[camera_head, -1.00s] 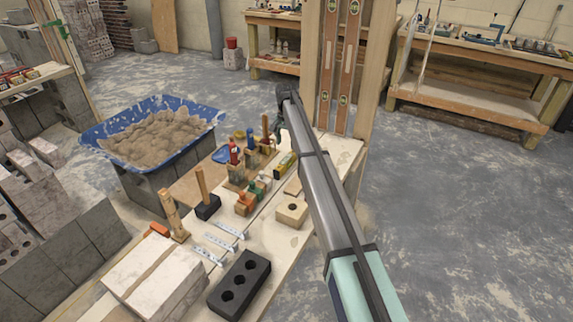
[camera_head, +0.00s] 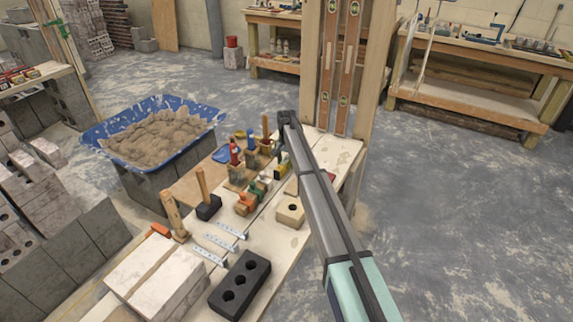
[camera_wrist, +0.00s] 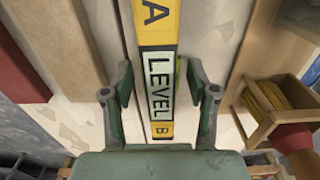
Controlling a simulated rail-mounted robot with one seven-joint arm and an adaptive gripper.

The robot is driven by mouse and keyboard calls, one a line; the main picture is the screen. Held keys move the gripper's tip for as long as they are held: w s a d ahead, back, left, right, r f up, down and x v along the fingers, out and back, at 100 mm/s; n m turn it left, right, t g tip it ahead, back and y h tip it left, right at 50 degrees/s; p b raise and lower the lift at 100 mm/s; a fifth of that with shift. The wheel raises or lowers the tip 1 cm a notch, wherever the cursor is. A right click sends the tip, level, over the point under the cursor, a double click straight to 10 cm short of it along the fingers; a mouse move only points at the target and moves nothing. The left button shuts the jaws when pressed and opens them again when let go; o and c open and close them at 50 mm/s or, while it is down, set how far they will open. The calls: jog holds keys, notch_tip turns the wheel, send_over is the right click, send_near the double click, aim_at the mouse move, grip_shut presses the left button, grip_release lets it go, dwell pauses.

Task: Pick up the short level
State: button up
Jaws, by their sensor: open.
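The short level (camera_head: 282,167) is a yellow bar with a pale "LEVEL" label and the letters A and B. It lies on the pale workbench (camera_head: 262,243), partly hidden by my arm and gripper in the head view. In the wrist view the level (camera_wrist: 160,85) runs top to bottom through the middle. My gripper (camera_wrist: 160,82) is open, with one finger on each side of the level's labelled part. Whether the fingers touch it I cannot tell.
Wooden boxes with bottles and handles (camera_head: 250,160) stand just left of the level. A drilled wooden block (camera_head: 290,211) lies nearer the front. Two long levels hang on a wooden post (camera_head: 370,60) behind. A blue mortar tub (camera_head: 95,140) stands at the left.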

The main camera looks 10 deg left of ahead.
grip_shut()
jog(key=shift+r, duration=0.2)
